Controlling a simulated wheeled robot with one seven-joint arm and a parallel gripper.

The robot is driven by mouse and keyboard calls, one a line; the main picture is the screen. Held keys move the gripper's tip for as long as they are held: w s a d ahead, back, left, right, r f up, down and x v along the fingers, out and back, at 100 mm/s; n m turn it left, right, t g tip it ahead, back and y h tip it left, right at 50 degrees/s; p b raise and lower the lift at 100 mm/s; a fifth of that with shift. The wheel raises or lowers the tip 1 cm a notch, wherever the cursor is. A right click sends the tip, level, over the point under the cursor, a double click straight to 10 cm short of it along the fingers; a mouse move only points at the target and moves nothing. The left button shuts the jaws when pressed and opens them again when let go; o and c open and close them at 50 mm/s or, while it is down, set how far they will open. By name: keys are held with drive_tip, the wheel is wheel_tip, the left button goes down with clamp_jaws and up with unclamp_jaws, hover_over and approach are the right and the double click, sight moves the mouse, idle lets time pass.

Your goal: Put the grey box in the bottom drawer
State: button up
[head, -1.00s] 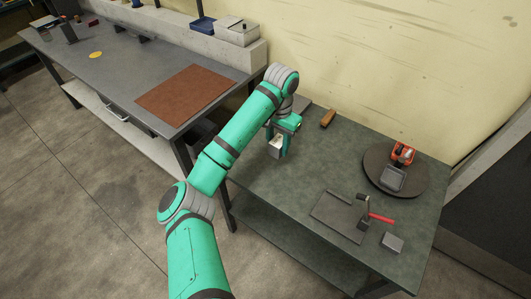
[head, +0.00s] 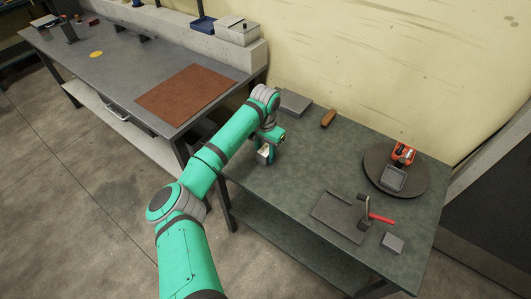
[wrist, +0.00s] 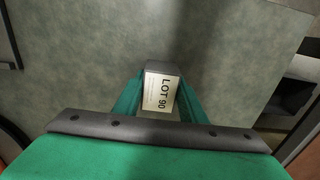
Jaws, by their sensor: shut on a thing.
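My gripper (head: 265,155) is shut on a small grey box with a white label (head: 263,151), above the left end of the green-topped table (head: 300,165). In the wrist view the box (wrist: 162,68) sits between my two fingers (wrist: 160,98), and its label reads "LOT 90". A drawer handle (head: 117,113) shows on the front of the left bench. I cannot tell whether this is the bottom drawer, and no drawer is seen open.
On the green table are a grey block (head: 295,103), a wooden-coloured piece (head: 328,118), a dark round plate (head: 410,188), a flat grey plate (head: 335,217), a red-handled tool (head: 380,218) and a small grey block (head: 393,242). A brown mat (head: 186,92) lies on the left bench.

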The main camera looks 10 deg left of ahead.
drive_tip(key=o, duration=0.9)
drive_tip(key=shift+f, duration=0.15)
drive_tip(key=o, duration=0.4)
